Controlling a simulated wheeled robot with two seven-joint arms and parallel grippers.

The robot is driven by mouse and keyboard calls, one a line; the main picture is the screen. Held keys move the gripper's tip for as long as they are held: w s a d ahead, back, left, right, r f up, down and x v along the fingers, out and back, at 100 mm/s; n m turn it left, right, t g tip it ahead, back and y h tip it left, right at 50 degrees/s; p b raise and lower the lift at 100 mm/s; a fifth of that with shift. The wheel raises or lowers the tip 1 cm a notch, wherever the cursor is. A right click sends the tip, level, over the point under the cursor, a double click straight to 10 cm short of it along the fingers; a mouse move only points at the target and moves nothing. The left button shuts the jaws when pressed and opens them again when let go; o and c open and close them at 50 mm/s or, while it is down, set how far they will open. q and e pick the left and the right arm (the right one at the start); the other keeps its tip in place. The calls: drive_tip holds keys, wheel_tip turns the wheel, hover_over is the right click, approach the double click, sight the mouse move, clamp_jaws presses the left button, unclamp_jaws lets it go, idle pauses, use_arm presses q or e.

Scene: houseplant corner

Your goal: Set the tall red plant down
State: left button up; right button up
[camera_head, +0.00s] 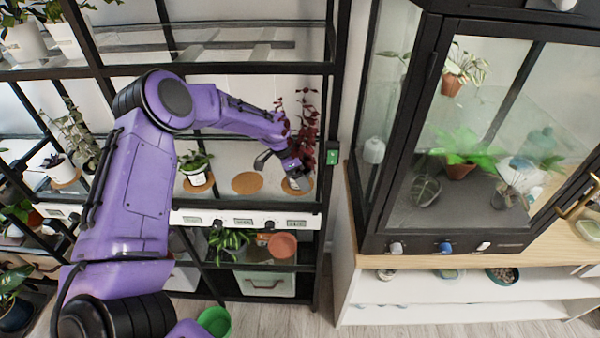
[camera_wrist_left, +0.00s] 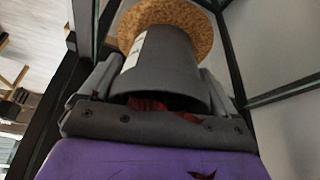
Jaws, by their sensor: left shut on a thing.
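The tall red plant (camera_head: 305,120) has dark red leaves and stands in a grey pot (camera_wrist_left: 165,65). My left gripper (camera_head: 283,163) is shut on this pot, at the right end of the lit shelf. In the left wrist view the gripper's fingers lie on both sides of the pot, and some red leaves show near the palm. A round cork mat (camera_head: 298,186) lies under the pot and also shows past its base in the left wrist view (camera_wrist_left: 185,18). I cannot tell whether the pot touches the mat. My right gripper is not in view.
An empty cork mat (camera_head: 247,183) lies left of the pot, then a small leafy plant (camera_head: 195,164) on another mat.

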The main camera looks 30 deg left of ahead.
use_arm(q)
drive_tip(key=o, duration=0.8)
drive_tip(key=shift+o, duration=0.2)
drive_tip(key=shift+r, duration=0.25)
drive_tip(key=shift+a+r, duration=0.15)
drive_tip(key=shift+r, duration=0.15)
drive_tip(key=b+v, duration=0.1)
drive_tip(key=v, duration=0.3)
drive_tip(key=shift+r, duration=0.15)
drive_tip(key=s+a+b, duration=0.2)
drive_tip(key=s+a, duration=0.1)
drive_tip(key=s, duration=0.1)
drive_tip(key=s+a+b, duration=0.1)
drive_tip(key=s+a, duration=0.3)
drive_tip(key=shift+a+f+b, duration=0.2)
drive_tip(key=shift+a+b, duration=0.15)
drive_tip(key=shift+s+a+r, duration=0.1)
drive_tip(key=shift+s+a, duration=0.15)
drive_tip(key=shift+s, duration=0.25)
